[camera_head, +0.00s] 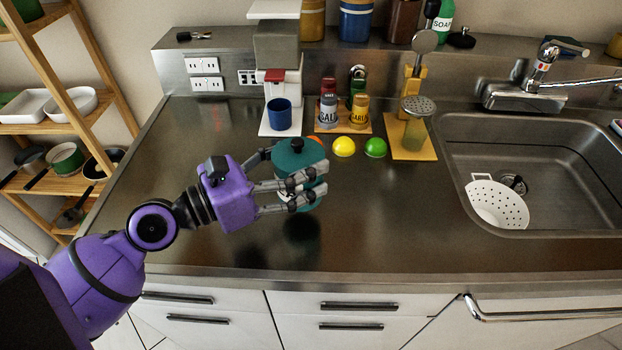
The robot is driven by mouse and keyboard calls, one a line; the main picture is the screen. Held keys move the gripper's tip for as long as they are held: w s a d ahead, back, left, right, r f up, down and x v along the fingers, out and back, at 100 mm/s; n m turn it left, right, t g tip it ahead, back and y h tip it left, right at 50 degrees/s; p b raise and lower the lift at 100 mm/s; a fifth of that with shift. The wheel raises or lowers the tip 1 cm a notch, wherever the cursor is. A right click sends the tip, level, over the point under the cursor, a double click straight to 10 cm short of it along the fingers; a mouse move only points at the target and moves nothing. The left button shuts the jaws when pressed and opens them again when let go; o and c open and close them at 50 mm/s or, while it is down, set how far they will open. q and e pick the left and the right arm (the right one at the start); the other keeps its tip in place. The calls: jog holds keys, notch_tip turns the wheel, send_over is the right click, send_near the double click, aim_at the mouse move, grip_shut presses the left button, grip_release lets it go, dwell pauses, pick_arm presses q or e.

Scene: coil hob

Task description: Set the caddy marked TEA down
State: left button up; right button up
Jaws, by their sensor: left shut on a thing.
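A teal caddy (291,157) with a rounded lid and a dark knob is in the middle of the head view, above the steel counter (190,240). My left gripper (318,182) is shut around its body, with the fingers crossing its front. The fingers hide most of its label, so I cannot read a marking. The caddy looks upright. A dark reflection shows on the counter below it, and it appears to be held a little above the surface. My right gripper is not in view.
Behind the caddy stand a coffee machine with a blue cup (279,114), spice jars on a wooden tray (322,126), and yellow (344,147) and green (375,148) domes. An orange thing is partly hidden behind the caddy. A sink (560,215) is at right. The front counter is clear.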

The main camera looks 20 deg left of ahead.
pick_arm(q)
jog(key=shift+w+d+f, duration=0.45)
jog(key=shift+d+f, duration=0.1)
jog(key=shift+f, duration=0.25)
jog(key=f, duration=0.1)
jog(key=f+b, duration=0.2)
jog(key=f, duration=0.1)
jog(key=shift+w+d, duration=0.2)
jog(key=shift+d, duration=0.05)
jog(key=shift+r, duration=0.2)
jog(key=shift+f, duration=0.25)
jog(key=o, duration=1.7)
jog(key=shift+c, duration=0.2)
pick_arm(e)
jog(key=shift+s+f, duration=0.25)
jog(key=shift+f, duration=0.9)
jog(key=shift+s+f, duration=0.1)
pick_arm(q)
jog(key=shift+r, duration=0.1)
